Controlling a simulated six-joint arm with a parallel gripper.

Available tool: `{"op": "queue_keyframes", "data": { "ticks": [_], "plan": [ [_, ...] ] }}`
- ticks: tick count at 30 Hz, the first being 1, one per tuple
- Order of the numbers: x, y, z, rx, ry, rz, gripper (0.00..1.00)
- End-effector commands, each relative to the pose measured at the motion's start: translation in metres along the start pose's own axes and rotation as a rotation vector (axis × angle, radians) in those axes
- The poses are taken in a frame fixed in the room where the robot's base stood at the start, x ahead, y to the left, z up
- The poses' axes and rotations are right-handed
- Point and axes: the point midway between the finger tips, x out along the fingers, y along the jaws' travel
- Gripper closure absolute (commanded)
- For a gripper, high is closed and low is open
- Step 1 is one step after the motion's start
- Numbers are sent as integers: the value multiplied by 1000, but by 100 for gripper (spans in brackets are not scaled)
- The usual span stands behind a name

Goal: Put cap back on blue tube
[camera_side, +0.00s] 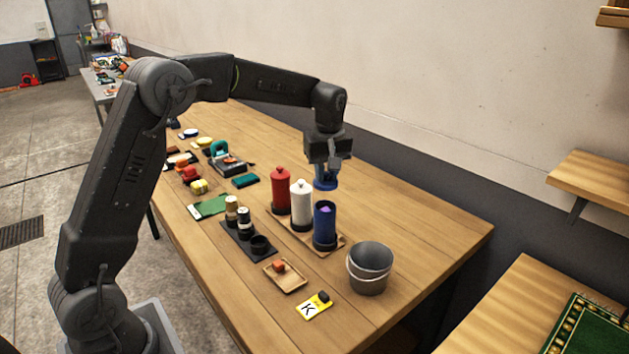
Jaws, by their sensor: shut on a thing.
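My gripper (326,164) is shut on a blue cap (325,180) and holds it in the air, above and behind the blue tube as seen here. The blue tube (324,226) stands upright and open, with something purple showing at its mouth. It stands at the right end of a wooden board (301,237). The cap and the tube are apart. A white tube (301,206) and a red tube (281,192) stand to its left, both with caps on.
A grey bucket (369,268) stands right of the blue tube. In front are a dark tray (233,240) with small containers, a small wooden tray (289,285) and a yellow card (309,307) marked K. The table's right end is clear.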

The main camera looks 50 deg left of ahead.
Motion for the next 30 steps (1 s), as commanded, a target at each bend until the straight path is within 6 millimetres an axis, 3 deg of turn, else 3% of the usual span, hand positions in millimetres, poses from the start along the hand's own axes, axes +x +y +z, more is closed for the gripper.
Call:
{"op": "queue_keyframes", "data": {
  "ticks": [18,30],
  "plan": [
    [51,0,6,-1,0,-2,100],
    [62,-1,7,-2,1,0,100]
  ]
}}
